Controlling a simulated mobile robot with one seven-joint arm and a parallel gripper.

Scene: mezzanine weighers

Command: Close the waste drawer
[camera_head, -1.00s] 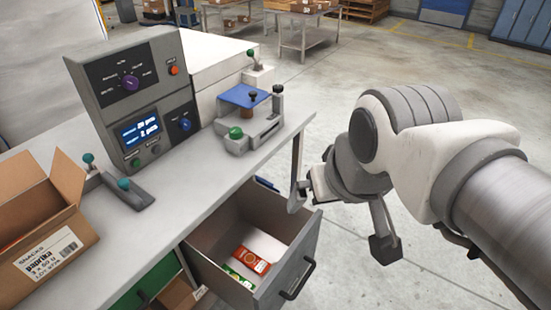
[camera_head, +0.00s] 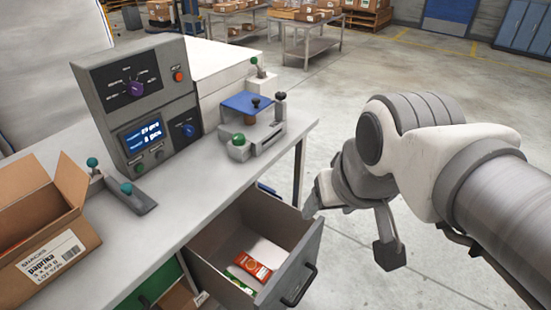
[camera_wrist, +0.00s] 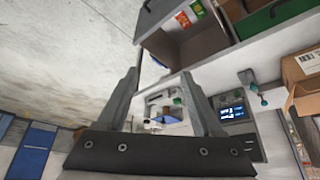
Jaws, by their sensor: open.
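The grey waste drawer (camera_head: 233,225) stands pulled out from under the bench, its front panel (camera_head: 291,270) with a dark handle (camera_head: 300,286) facing the lower right. A red packet (camera_head: 252,266) and a green packet lie inside it on a pale surface. The drawer also shows in the wrist view (camera_wrist: 197,44), at the top. My gripper (camera_wrist: 164,74) is open, with its two fingers apart and nothing between them. In the head view, my gripper is near the far right corner of the drawer; whether it touches the drawer cannot be told.
The bench top (camera_head: 180,190) carries a grey control box (camera_head: 140,95), a fixture with a blue plate (camera_head: 247,103) and an open cardboard box (camera_head: 45,225). A green drawer (camera_head: 150,285) is at the lower left. The floor to the right is clear.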

